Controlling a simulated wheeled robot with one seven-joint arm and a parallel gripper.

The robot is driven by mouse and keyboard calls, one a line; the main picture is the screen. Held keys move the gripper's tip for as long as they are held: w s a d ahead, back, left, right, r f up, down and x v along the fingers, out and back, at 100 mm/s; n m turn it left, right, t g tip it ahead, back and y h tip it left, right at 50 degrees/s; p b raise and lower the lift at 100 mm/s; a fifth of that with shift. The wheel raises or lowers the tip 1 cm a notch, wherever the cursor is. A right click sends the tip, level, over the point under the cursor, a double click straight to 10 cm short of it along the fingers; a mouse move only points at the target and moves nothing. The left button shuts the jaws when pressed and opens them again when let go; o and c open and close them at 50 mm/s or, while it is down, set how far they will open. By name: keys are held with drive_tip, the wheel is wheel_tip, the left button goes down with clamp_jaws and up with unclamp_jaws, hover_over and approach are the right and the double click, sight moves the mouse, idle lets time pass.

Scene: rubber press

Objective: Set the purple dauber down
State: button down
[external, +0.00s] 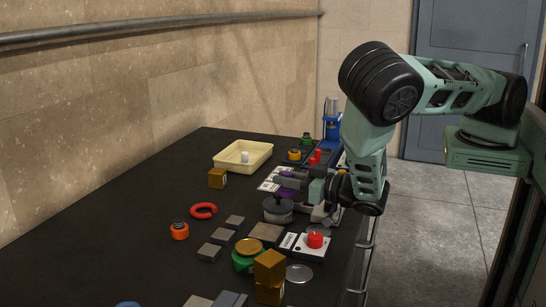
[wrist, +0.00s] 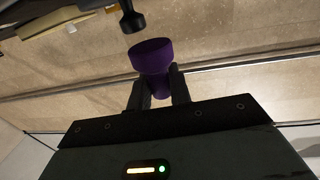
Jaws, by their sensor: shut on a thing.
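The purple dauber (wrist: 152,57) is between the two dark fingers of my gripper (wrist: 158,84) in the wrist view. The fingers are shut on its narrower lower part, and its wide round end sticks out beyond them. In the external view my gripper (external: 301,186) is low over the far right part of the dark table, with purple showing at its fingers. The arm and nearby things crowd this spot, so I cannot tell whether the dauber touches anything below it.
Near my gripper are a dark round lidded pot (external: 278,210), a white card (external: 270,181) and a red button on a white box (external: 315,240). A black knobbed thing (wrist: 130,17) is near the dauber.

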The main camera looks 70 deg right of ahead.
drive_tip(key=w+d+r+n+y+b, duration=0.15)
drive_tip(key=w+d+r+b, duration=0.3)
drive_tip(key=w+d, duration=0.45)
drive_tip(key=s+a+f+n+y+b, duration=0.1)
drive_tip(key=s+a+y+b, duration=0.15)
drive_tip(key=s+a, duration=0.5)
drive_tip(key=s+a+n+y+b, duration=0.1)
drive_tip(key=s+a+b, duration=0.3)
drive_tip(key=a, duration=0.7)
drive_tip(key=s+a+f+n+y+b, duration=0.1)
drive_tip(key=s+a+b, duration=0.2)
drive_tip(key=s+a, duration=0.45)
drive_tip(key=shift+m+g, duration=0.25)
drive_tip(key=shift+g, duration=0.05)
drive_tip(key=f+b, duration=0.3)
drive_tip(key=a+f+b, duration=0.1)
drive_tip(key=f+b, duration=0.2)
drive_tip(key=w+f+b, duration=0.1)
drive_tip(key=f+b, duration=0.2)
drive_tip(key=shift+w+a+f, duration=0.1)
drive_tip(key=shift+a+f, duration=0.1)
drive_tip(key=shift+f, duration=0.1)
drive_tip(key=shift+f+b, duration=0.35)
drive_tip(key=shift+b, duration=0.25)
drive_tip(key=shift+f, duration=0.2)
